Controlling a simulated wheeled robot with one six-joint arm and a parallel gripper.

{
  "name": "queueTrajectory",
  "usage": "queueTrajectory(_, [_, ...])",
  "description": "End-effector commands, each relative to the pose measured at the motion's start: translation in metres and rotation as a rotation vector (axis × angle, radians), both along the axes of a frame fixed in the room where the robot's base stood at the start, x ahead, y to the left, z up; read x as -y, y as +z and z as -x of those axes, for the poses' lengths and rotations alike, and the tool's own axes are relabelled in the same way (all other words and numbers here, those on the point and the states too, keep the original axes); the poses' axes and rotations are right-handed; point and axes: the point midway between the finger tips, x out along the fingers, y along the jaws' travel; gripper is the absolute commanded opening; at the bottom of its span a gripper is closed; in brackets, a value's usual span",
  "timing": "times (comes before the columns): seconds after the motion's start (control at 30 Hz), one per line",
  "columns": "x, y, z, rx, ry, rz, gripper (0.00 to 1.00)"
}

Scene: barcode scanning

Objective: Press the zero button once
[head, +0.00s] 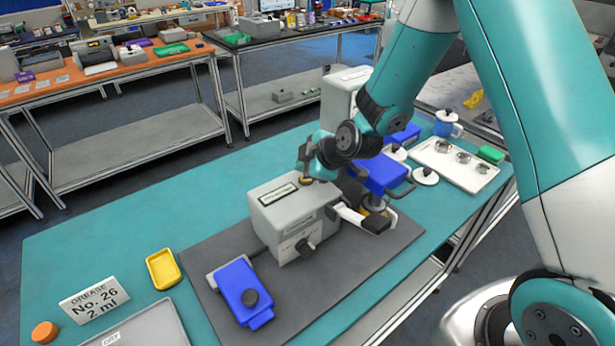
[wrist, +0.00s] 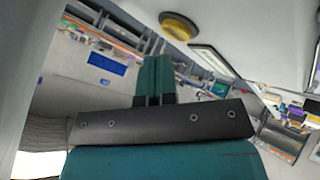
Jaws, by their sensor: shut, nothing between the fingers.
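The grey box-shaped device (head: 290,218) stands on the dark mat, with a display (head: 278,193) on its top and a knob on its front. A round yellow button (head: 306,181), likely the zero button, sits on its top near the back edge. My gripper (head: 303,172) is over the device, close to the button. In the wrist view its teal fingers (wrist: 153,60) are shut and empty, with the button beyond and right of the tips. Contact cannot be told from the head view.
A blue device (head: 240,290) and a yellow tray (head: 163,269) lie in front and to the left. A blue-and-grey holder (head: 380,174), lidded pots and a white tray (head: 455,164) crowd the right.

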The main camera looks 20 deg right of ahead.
Motion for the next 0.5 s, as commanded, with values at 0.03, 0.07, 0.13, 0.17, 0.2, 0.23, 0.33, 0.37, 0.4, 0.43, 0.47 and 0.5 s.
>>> queueTrajectory(0.03, [0.0000,-0.0012,0.0001,0.000,0.000,0.000,0.00])
queueTrajectory(0.07, [0.0000,-0.0020,0.0002,0.000,0.000,0.000,0.00])
queueTrajectory(0.13, [0.0000,-0.0043,0.0004,0.000,0.000,0.000,0.00])
queueTrajectory(0.17, [0.0000,-0.0055,0.0005,0.000,0.000,0.000,0.00])
queueTrajectory(0.2, [0.0000,-0.0068,0.0007,0.000,0.000,0.000,0.00])
queueTrajectory(0.23, [0.0000,-0.0078,0.0008,0.000,0.000,0.000,0.00])
queueTrajectory(0.33, [0.0000,-0.0096,0.0011,0.000,0.000,0.000,0.00])
queueTrajectory(0.37, [0.0000,-0.0095,0.0011,0.000,0.000,0.000,0.00])
queueTrajectory(0.4, [-0.0001,-0.0092,0.0012,0.000,0.000,0.000,0.00])
queueTrajectory(0.43, [0.0000,-0.0088,0.0012,0.000,0.000,0.000,0.00])
queueTrajectory(0.47, [0.0000,-0.0085,0.0012,0.000,0.000,0.000,0.00])
queueTrajectory(0.5, [0.0000,-0.0084,0.0012,0.000,0.000,0.000,0.00])
